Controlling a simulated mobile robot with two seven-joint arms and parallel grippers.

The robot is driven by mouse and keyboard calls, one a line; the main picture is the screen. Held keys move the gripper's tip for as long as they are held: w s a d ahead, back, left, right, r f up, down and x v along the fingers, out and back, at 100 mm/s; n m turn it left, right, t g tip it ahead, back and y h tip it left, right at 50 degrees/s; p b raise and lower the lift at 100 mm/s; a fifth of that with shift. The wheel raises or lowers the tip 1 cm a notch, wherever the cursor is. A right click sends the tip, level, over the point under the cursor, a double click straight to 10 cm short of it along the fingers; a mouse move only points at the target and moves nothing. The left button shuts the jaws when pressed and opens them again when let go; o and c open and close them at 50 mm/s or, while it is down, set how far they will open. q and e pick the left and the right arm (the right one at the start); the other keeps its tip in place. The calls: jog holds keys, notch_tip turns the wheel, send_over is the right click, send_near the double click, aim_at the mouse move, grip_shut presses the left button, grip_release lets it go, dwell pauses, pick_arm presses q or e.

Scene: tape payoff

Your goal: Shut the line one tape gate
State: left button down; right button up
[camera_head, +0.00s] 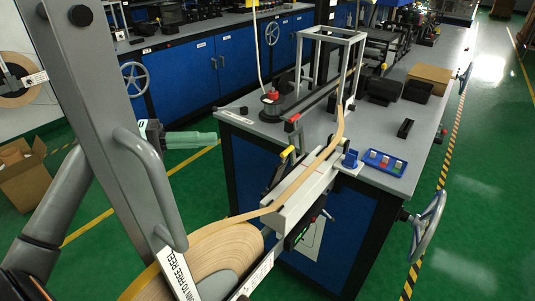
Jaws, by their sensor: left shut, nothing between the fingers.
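Tan tape runs from a large reel (222,253) at the bottom, through a pale metal channel (295,199) at the bench's front corner, and up toward a grey frame. A lever with a yellow end (287,152) stands beside the channel, and a red-ended one (293,118) is behind it. I cannot tell which part is the line one tape gate, nor whether it is open. My left gripper (212,140) shows pale green fingers, shut and empty, pointing right. It is left of the channel and levers, apart from them, beyond the grey beam. My right gripper is not in view.
A thick grey beam (92,92) with a grab handle (152,182) crosses the left side, near my left arm. Green floor lies open at right.

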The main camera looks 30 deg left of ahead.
pick_arm(q)
jog(key=p, duration=0.2)
send_near(288, 148)
jog(key=w+d, duration=0.3)
jog(key=w, duration=0.2)
jog(key=shift+s+d+f, duration=0.25)
jog(key=shift+d+f, duration=0.2)
jog(key=shift+d, duration=0.15)
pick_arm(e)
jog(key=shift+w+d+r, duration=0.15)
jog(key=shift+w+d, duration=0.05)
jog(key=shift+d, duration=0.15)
pick_arm(q)
jog(key=shift+g, duration=0.3)
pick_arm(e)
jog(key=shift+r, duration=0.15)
